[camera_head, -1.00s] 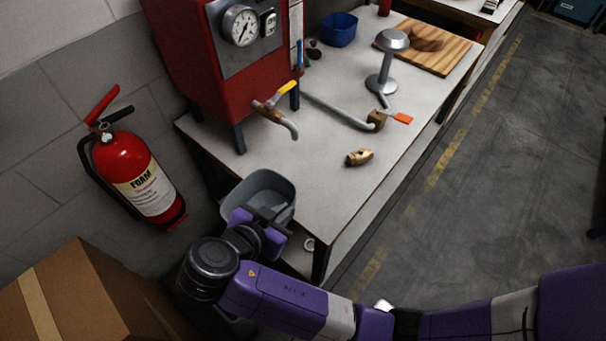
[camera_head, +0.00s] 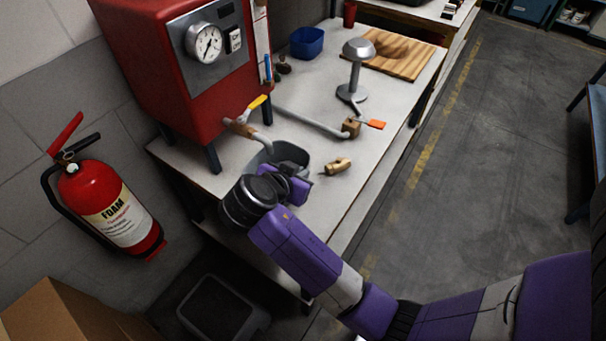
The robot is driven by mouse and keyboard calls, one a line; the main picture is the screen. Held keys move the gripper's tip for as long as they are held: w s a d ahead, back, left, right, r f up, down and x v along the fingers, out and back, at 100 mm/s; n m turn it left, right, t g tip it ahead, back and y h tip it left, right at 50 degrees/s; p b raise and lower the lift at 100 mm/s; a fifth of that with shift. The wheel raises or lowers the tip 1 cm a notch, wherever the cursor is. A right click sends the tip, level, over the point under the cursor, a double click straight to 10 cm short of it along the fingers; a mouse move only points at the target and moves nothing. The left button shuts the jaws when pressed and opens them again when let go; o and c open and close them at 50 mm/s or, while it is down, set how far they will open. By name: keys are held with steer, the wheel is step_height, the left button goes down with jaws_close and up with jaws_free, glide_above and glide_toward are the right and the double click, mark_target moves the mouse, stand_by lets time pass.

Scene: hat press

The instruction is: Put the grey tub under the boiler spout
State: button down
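The grey tub (camera_head: 294,154) is at the left front part of the white workbench, just below the boiler's spout (camera_head: 263,142). The spout's bent end overlaps the tub's left side in the picture. I cannot tell whether the tub rests on the bench or hangs just above it. My gripper (camera_head: 288,174) is at the tub's near wall and appears shut on it. The wrist hides the tub's near side and most of the fingers. The red boiler (camera_head: 150,60) stands on dark legs, with a yellow-handled tap (camera_head: 257,103) above the spout.
A brass fitting (camera_head: 338,166) lies right of the tub. A pipe with an orange-handled valve (camera_head: 372,124), a metal stand (camera_head: 357,70), a blue bin (camera_head: 307,43) and a wooden board (camera_head: 396,52) are further back. A fire extinguisher (camera_head: 105,210) hangs at left.

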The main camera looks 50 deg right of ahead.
steer(key=shift+w+d, duration=0.15)
steer(key=shift+d, duration=0.55)
steer(key=shift+f+p, duration=0.45)
steer(key=shift+f, duration=1.35)
steer(key=c, duration=1.6)
jaws_free()
steer(key=b+v, duration=0.1)
steer(key=v, duration=1.1)
steer(key=shift+b, duration=0.4)
